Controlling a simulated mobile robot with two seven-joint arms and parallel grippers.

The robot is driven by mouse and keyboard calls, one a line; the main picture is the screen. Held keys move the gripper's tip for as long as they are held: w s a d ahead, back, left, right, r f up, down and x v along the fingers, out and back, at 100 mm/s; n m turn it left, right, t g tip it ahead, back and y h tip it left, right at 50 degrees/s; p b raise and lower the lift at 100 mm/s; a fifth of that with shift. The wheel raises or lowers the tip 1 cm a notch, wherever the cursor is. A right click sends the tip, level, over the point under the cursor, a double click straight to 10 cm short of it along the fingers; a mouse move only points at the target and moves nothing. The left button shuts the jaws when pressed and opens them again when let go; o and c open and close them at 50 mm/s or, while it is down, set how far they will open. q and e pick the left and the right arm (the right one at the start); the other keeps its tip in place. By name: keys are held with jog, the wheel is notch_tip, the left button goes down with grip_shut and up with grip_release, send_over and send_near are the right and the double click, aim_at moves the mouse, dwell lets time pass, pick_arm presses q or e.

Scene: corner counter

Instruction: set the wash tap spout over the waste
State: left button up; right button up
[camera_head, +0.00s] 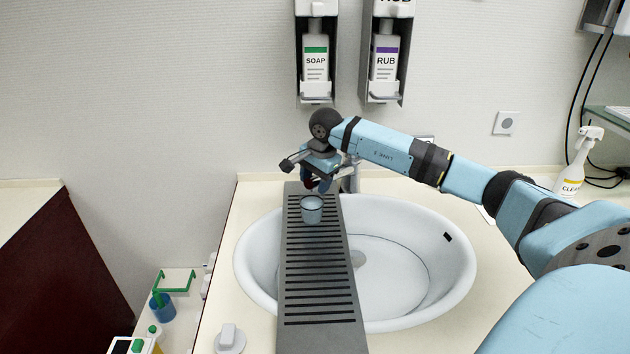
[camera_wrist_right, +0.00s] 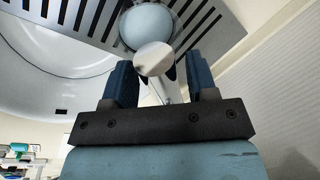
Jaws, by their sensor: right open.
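The wash tap (camera_head: 351,180) stands at the back rim of the white basin (camera_head: 425,290), mostly hidden behind my right gripper. In the right wrist view, a pale spout with a rounded end (camera_wrist_right: 154,58) lies between the two blue fingers. My right gripper (camera_head: 316,184) is open at the tap; it also shows in the wrist view (camera_wrist_right: 160,75), and I cannot tell whether a finger touches the spout. The waste (camera_head: 357,259) is in the basin floor, just right of a grey slatted rack (camera_head: 322,290). My left gripper is out of view.
A blue-grey cup (camera_head: 312,209) stands on the rack close below my right gripper; it also shows behind the spout end in the wrist view (camera_wrist_right: 147,24). Soap (camera_head: 316,62) and rub (camera_head: 385,62) dispensers hang above. A spray bottle (camera_head: 573,170) stands at right.

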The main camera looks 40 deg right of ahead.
jog(key=shift+f, duration=0.25)
grip_shut()
